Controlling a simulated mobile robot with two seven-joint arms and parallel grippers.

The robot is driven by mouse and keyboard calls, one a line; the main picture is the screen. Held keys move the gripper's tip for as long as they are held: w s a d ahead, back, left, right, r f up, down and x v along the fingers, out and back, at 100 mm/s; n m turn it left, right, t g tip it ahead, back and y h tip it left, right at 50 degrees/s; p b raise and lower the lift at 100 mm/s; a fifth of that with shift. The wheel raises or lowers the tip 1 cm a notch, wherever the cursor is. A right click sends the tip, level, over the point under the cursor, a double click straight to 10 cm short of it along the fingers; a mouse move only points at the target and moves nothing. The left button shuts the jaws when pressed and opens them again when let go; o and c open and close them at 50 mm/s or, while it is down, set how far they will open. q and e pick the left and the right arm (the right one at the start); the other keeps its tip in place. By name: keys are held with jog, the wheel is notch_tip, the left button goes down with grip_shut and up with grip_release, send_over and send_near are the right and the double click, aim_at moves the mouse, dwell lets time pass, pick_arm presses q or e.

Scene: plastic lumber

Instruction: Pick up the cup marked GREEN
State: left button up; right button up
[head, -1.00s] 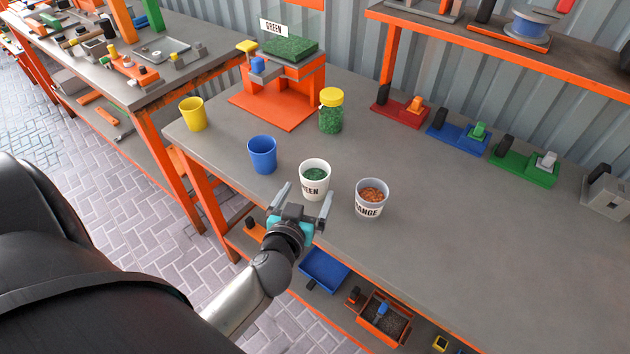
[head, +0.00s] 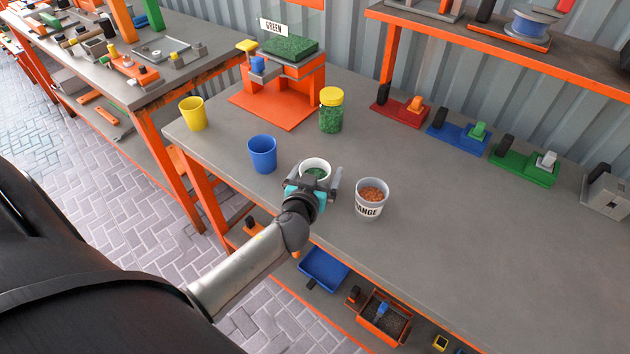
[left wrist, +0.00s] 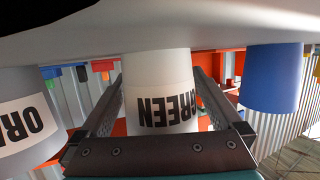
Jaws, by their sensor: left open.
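The white cup marked GREEN (head: 315,165) stands on the grey workbench with green granules inside. In the head view my left gripper hides most of its front. In the left wrist view, which is upside down, the cup (left wrist: 160,85) shows its label between the two fingers. My left gripper (head: 320,180) is open, with one finger on either side of the cup. I cannot tell whether a finger touches it. My right gripper is not in view.
A cup of orange granules (head: 370,200) stands close on the right, and a blue cup (head: 262,155) on the left. A yellow cup (head: 192,114) and a green-filled jar (head: 331,112) stand farther back. The bench (head: 470,240) is clear at right.

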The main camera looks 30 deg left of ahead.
pick_arm(q)
jog(key=shift+c, duration=0.2)
jog(key=c, duration=1.2)
jog(key=shift+c, duration=0.4)
jog(key=shift+r, duration=0.1)
